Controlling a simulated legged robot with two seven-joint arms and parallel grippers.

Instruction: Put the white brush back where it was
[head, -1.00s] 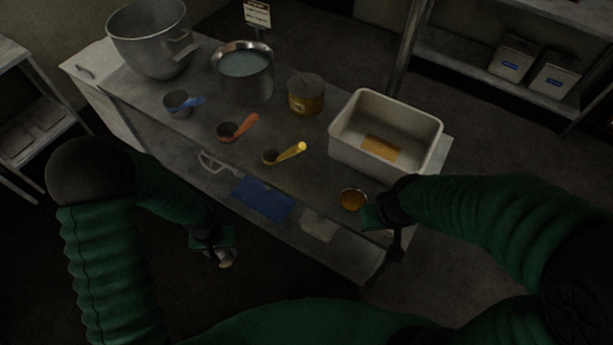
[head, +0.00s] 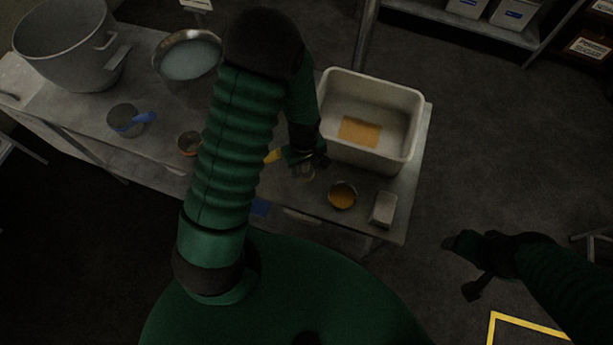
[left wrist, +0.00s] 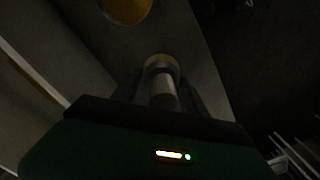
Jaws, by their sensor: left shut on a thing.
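My left gripper (head: 307,160) is over the worktop (head: 320,205), just in front of the white bin. It is shut on the white brush (left wrist: 162,82), a pale cylindrical thing with a tan end in the left wrist view. In the head view the brush shows only as a small pale piece under the fingers; I cannot tell whether it touches the worktop. My right gripper (head: 460,267) is open and empty, off the right end of the table.
A small bowl of orange stuff (head: 342,195) and a pale block (head: 383,210) stand near the front right corner. The white bin (head: 418,140) is behind them. A yellow-handled scoop (head: 271,157) is partly hidden by my left arm. Pots stand at left.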

